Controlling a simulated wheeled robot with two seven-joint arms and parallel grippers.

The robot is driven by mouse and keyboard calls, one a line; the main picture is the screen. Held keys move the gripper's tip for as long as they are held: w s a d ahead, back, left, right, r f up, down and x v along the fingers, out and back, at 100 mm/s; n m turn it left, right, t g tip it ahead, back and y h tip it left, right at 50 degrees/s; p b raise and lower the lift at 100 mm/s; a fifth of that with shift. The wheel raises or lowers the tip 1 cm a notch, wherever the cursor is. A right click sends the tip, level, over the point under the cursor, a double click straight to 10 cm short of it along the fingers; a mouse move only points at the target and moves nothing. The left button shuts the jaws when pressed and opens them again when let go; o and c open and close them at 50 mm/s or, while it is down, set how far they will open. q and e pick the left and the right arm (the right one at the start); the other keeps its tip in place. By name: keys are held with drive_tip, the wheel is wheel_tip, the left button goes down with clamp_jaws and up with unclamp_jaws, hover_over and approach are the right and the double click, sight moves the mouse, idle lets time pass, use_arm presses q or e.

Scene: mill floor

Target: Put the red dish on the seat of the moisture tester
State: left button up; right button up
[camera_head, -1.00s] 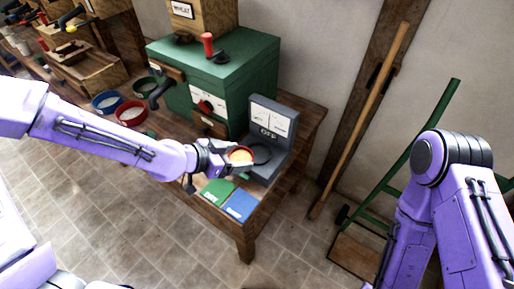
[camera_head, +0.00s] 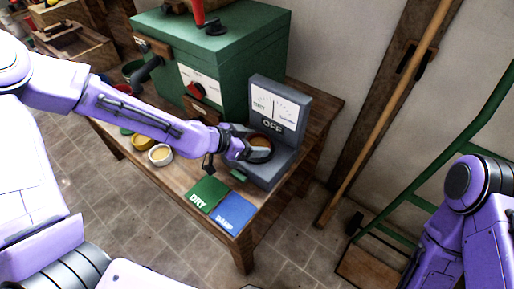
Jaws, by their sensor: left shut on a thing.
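The moisture tester (camera_head: 284,112) is a grey unit with an upright dial panel reading OFF and a low base with a dark round seat. I cannot tell whether the dish touches the seat. My right gripper is out of view; only part of that arm shows at the right edge.
A green DRY card (camera_head: 208,193) and a blue DAMP card (camera_head: 234,211) lie at the table's front edge. A yellow bowl (camera_head: 143,143) and a white bowl (camera_head: 160,155) stand left, under my forearm. A green machine (camera_head: 215,60) stands behind. A green ladder-like frame (camera_head: 462,145) leans right.

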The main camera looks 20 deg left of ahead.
use_arm(q)
drive_tip(key=shift+r, duration=0.15)
drive_tip(key=shift+s+f, duration=0.15)
drive_tip(key=shift+f, duration=0.05)
drive_tip(key=o, duration=1.2)
